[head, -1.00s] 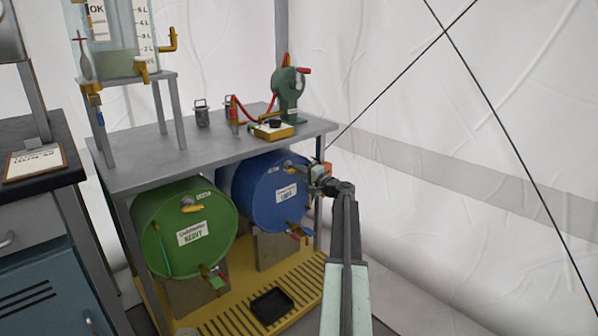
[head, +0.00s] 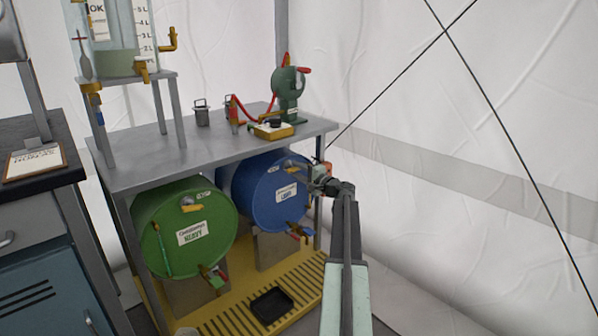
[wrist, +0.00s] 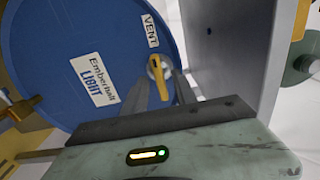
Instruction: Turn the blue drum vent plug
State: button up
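The blue drum (head: 262,207) lies on its side under the bench, its round face toward me. Its vent plug (wrist: 157,70) has a yellow lever, below the VENT label in the wrist view. There the lever points down and slightly right in the picture. My gripper (wrist: 162,82) is at the plug, with one dark finger on each side of the lever and a gap visible between them. Whether a finger touches the lever is unclear. In the head view my gripper (head: 308,170) is at the drum's upper right, and it partly hides the plug area.
A green drum (head: 170,245) lies left of the blue one. Both have taps low on the front. A grey bench (head: 150,160) stands above them, its leg close to my gripper. A black tray (head: 272,305) lies on the yellow slatted base. Tent wall is at right.

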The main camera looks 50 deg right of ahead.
jog(key=s, duration=0.7)
jog(key=shift+s+a, duration=0.25)
jog(key=shift+s, duration=0.15)
